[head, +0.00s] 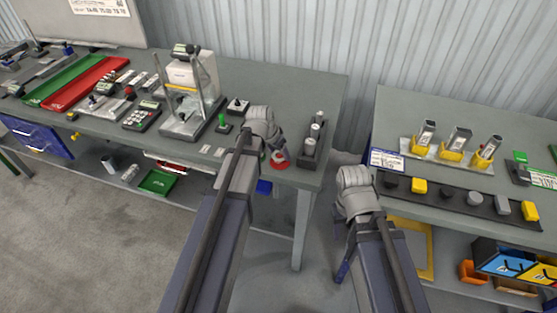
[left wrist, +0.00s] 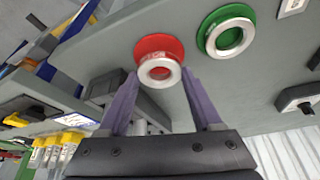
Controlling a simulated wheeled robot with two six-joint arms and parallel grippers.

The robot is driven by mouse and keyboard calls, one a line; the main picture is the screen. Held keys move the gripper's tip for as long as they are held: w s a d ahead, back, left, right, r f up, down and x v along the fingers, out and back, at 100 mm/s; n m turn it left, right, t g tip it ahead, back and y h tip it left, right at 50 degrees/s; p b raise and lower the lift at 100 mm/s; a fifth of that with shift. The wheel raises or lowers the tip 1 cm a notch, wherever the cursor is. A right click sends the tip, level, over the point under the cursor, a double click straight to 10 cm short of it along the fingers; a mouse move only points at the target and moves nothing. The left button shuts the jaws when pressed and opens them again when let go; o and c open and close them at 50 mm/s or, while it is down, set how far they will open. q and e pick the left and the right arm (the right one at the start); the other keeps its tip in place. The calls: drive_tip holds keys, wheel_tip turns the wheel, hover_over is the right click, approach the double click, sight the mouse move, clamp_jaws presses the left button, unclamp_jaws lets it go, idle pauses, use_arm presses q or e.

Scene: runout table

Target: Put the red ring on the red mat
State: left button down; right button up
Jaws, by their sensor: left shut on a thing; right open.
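My left gripper (left wrist: 160,76) is shut on a silver ring (left wrist: 159,73), with one finger on either side of it. Red shows through the ring's opening. The round red mat (left wrist: 154,44) lies on the grey table just behind the ring in the left wrist view, and the ring overlaps its near edge. I cannot tell whether the ring touches the mat. In the head view the red mat (head: 281,165) is near the table's front right corner, partly covered by my left gripper (head: 276,152). My right gripper (head: 352,178) is open near the gap between the tables.
A green mat with a silver ring on it (left wrist: 228,36) lies beside the red mat. A dark holder with several cylinders (head: 313,140) stands to the right of the red mat. A second table (head: 450,115) with several parts stands at the right, across a gap.

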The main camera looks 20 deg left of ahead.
use_arm(q)
drive_tip(key=shift+f+b, duration=0.4)
drive_tip(key=shift+f, duration=0.5)
use_arm(e)
drive_tip(key=shift+f, duration=0.9)
use_arm(q)
drive_tip(key=shift+f, duration=0.15)
drive_tip(key=shift+c, duration=0.3)
unclamp_jaws()
use_arm(e)
drive_tip(key=shift+f, duration=0.15)
use_arm(q)
drive_tip(key=p+v, duration=1.1)
drive_tip(key=v, duration=0.1)
drive_tip(key=s+d+f+g+y, duration=0.1)
drive_tip(key=s+d+g+y, duration=0.2)
drive_tip(key=s+d, duration=1.2)
drive_tip(key=s+g, duration=0.1)
drive_tip(key=s, duration=0.3)
drive_tip(key=shift+g, duration=0.4)
use_arm(e)
wheel_tip(320, 180, up, 11)
drive_tip(key=shift+r, duration=0.2)
